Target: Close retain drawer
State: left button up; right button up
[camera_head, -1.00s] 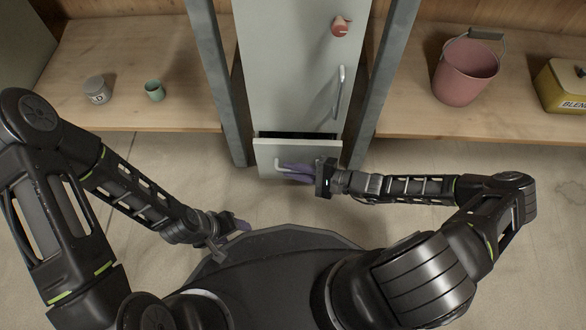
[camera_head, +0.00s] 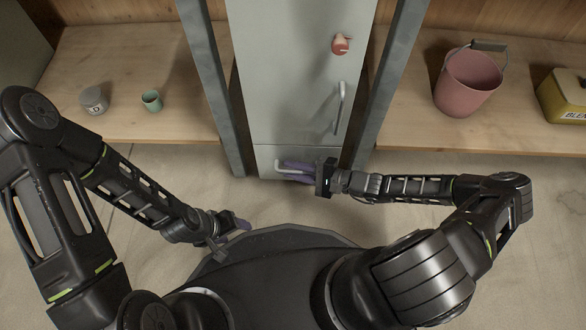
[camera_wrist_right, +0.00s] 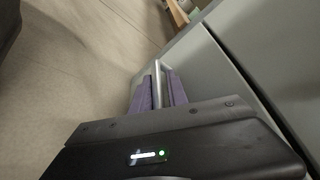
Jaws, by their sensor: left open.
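The retain drawer (camera_head: 268,165) is the light grey drawer at the bottom of the tall grey cabinet. Its front looks flush with the panel above, with only a thin dark seam between them. Its metal handle (camera_head: 284,161) also shows in the right wrist view (camera_wrist_right: 157,82). My right gripper (camera_head: 297,172) has its purple fingers on both sides of the handle bar, close against it, and looks shut on it. My left gripper (camera_head: 232,230) hangs open and empty, low and left of the drawer, away from the cabinet.
Above the drawer, the grey cabinet (camera_head: 290,60) has a long vertical handle (camera_head: 340,105) and a red knob (camera_head: 341,44). Grey posts flank it. A small jar (camera_head: 94,101) and green cup (camera_head: 152,101) stand left; a pink bucket (camera_head: 468,85) and yellow tin (camera_head: 566,97) stand right.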

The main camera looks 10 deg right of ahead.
jog(key=shift+d, duration=0.1)
jog(key=p+v, duration=0.2)
jog(key=v, duration=0.5)
jog(key=shift+s+d+r+p, duration=0.1)
jog(key=shift+s+d+p, duration=0.1)
jog(key=shift+d+p, duration=0.15)
jog(key=shift+a, duration=0.15)
